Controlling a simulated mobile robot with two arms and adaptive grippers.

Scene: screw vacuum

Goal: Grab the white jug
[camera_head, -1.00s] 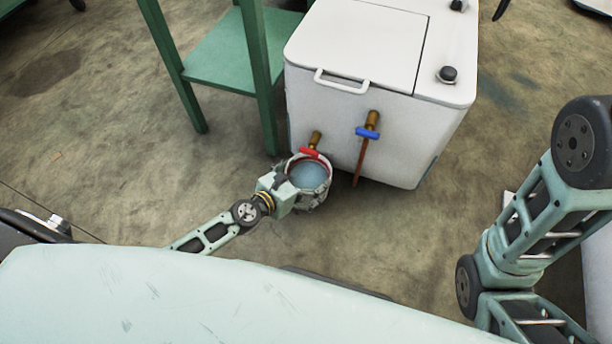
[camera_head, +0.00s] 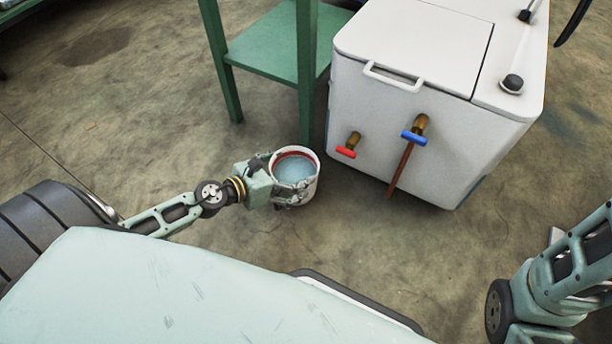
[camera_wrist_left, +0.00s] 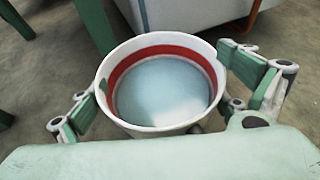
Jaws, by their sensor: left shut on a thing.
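The white jug (camera_head: 308,190) is upright, with a red band inside its rim and pale blue liquid in it. My left gripper (camera_head: 284,182) is shut on the jug from its left side. In the left wrist view the jug (camera_wrist_left: 160,125) fills the middle, with a green-padded finger on each side of its wall. The jug is in front of the white machine, apart from its taps. I cannot tell its exact height over the floor. Of my right arm only links show at the right edge; its gripper is not in view.
The white machine (camera_head: 440,125) has a red-handled tap (camera_head: 347,150) and a blue-handled tap (camera_head: 415,136) with a brown pipe below. A green table (camera_head: 275,50) stands behind the jug, one leg close to it. The concrete floor (camera_head: 130,150) at the left is clear.

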